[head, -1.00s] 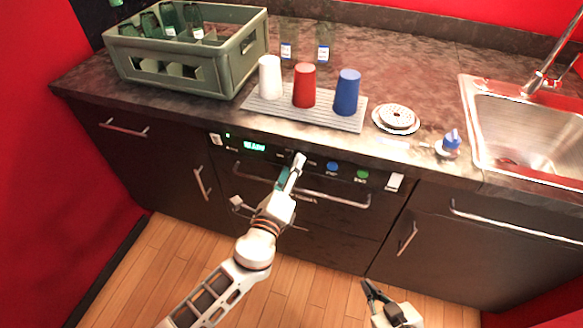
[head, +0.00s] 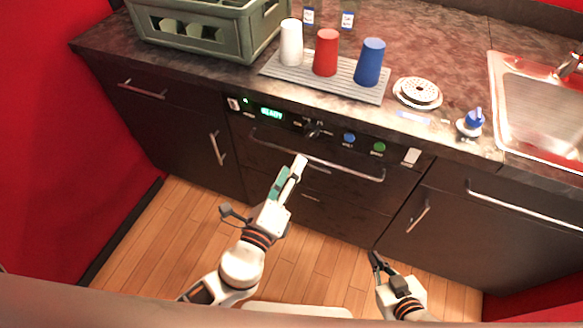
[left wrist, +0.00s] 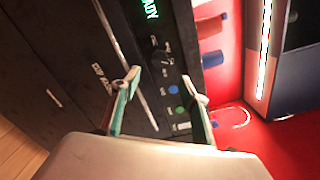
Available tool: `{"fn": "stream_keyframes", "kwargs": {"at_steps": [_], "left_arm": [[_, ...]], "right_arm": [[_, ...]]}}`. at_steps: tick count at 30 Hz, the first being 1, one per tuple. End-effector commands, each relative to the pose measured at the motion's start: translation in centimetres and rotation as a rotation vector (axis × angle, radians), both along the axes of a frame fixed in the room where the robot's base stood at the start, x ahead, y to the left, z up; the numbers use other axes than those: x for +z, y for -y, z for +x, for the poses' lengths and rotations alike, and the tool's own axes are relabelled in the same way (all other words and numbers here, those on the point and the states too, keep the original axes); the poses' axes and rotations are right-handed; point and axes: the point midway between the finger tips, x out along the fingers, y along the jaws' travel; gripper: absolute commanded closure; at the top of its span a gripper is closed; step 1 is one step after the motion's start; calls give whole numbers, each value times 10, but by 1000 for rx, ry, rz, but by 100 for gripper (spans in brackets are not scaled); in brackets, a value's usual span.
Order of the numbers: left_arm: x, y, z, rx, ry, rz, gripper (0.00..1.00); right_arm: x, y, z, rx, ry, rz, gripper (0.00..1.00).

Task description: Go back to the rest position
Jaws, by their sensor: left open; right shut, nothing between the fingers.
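My left gripper (head: 290,177) is in front of the dark machine front, below its control panel, with nothing in it. In the left wrist view the two teal-lined fingers (left wrist: 162,85) stand apart, with the panel beyond them. My right gripper (head: 377,262) is low in the head view, over the floor in front of the cabinets. Its dark fingers are together and hold nothing. The control panel (head: 325,132) has a green lit display (head: 272,114) reading READY, a dark knob, a blue button (head: 349,138) and a green button (head: 379,147).
A long handle (head: 330,166) juts from the machine front near my left gripper. On the counter are a green crate (head: 210,42), a grey mat (head: 340,88) with white, red and blue cups, a round metal disc (head: 418,91), a blue-topped knob (head: 471,120) and a sink (head: 535,110).

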Motion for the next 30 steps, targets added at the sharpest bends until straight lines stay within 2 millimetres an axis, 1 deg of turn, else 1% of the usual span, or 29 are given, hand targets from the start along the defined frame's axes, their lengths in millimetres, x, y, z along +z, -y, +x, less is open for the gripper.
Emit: {"fn": "stream_keyframes", "kwargs": {"at_steps": [9, 11, 13, 14, 17, 18, 20, 21, 24, 27, 30], "left_arm": [[-1, 0, 0, 1, -2, -1, 56], [-4, -2, 0, 5, -17, -16, 56], [-13, -9, -2, 18, -62, -63, 56], [-19, -13, -3, 27, -91, -97, 56], [-47, -34, -11, 76, -233, -263, 56], [-61, -44, -16, 104, -300, -350, 56], [-82, -59, -25, 151, -402, -491, 56], [-95, -68, -33, 186, -465, -586, 56], [-125, -91, -54, 278, -609, -830, 56], [-150, -113, -78, 379, -730, -1076, 56], [-168, -132, -100, 476, -816, -1308, 56]], "right_arm": [[0, 0, 0, 0, 1, 1, 100], [0, -1, 0, 0, 1, 1, 100], [0, -1, 0, 0, 1, 1, 100], [0, -1, 0, 0, 1, 1, 100], [0, -1, 0, 0, 1, 1, 100], [0, -1, 0, 0, 1, 1, 100], [0, -1, 0, 0, 1, 1, 100], [0, -1, 0, 0, 1, 1, 100], [0, -1, 0, 0, 1, 1, 100], [0, -1, 0, 0, 1, 1, 100], [0, -1, 0, 0, 1, 1, 100]]}}
